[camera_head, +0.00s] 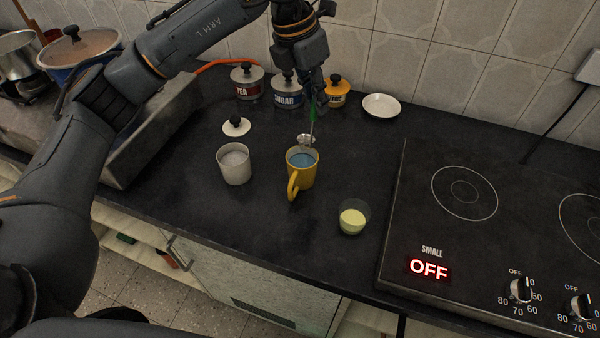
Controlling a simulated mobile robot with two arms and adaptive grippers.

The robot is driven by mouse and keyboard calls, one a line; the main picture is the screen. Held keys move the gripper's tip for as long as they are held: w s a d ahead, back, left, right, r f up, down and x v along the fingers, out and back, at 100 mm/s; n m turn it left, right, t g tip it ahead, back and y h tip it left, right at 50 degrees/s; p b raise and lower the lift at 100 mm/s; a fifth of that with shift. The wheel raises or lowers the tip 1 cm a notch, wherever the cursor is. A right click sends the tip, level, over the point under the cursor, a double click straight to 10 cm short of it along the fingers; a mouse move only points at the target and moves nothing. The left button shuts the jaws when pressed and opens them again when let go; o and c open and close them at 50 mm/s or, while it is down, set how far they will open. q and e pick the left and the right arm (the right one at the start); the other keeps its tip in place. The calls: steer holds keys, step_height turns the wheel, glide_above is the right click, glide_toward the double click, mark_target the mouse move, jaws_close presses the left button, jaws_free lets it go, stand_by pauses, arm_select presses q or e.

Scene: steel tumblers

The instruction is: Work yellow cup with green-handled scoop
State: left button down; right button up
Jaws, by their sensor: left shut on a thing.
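The yellow cup (294,182) stands upright on the dark counter, its handle toward the front, with bluish contents inside. My left gripper (315,103) is above and behind the cup, pointing down. It is shut on the green-handled scoop (313,114). The scoop hangs nearly upright, with its metal bowl (305,139) at the far rim of the cup. I cannot tell whether the bowl is inside the cup or just behind it. My right gripper is not in view.
A white canister (234,170) with white contents stands left of the cup, its lid (236,126) behind. A glass (352,219) with yellowish contents is front right. Tea (247,83), sugar (287,92) and yellow (336,96) canisters and a white saucer (381,106) line the back. A cooktop (480,220) is right.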

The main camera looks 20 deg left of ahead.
arm_select(q)
steer(key=shift+r+p, duration=1.65)
steer(key=shift+r, duration=0.9)
steer(key=shift+f, duration=0.1)
